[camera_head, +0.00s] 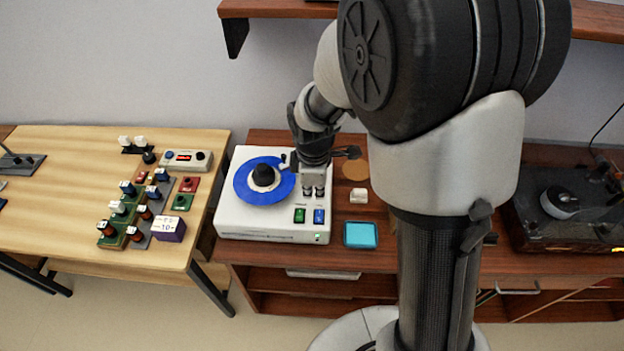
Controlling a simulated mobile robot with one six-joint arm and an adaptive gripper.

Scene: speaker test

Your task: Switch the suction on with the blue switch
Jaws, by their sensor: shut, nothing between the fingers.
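A white machine (260,228) stands on the brown bench, with a blue disc (246,188) and a black knob-like part on top. At its right front corner are a green switch (300,216) and, to its right, the blue switch (319,216). A small green light (318,238) shows on its front face. My gripper (314,192) points down over the right side of the machine, shut and empty. Its fingertips appear just behind the two switches in the picture. I cannot tell how high they are above the top, or which way the blue switch is tipped.
A light-blue square dish (360,235) and a small white block (359,196) lie right of the machine. A wooden table (60,160) with several small coloured parts stands left. A dark turntable-like device (565,205) is at far right. My arm hides the bench's middle.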

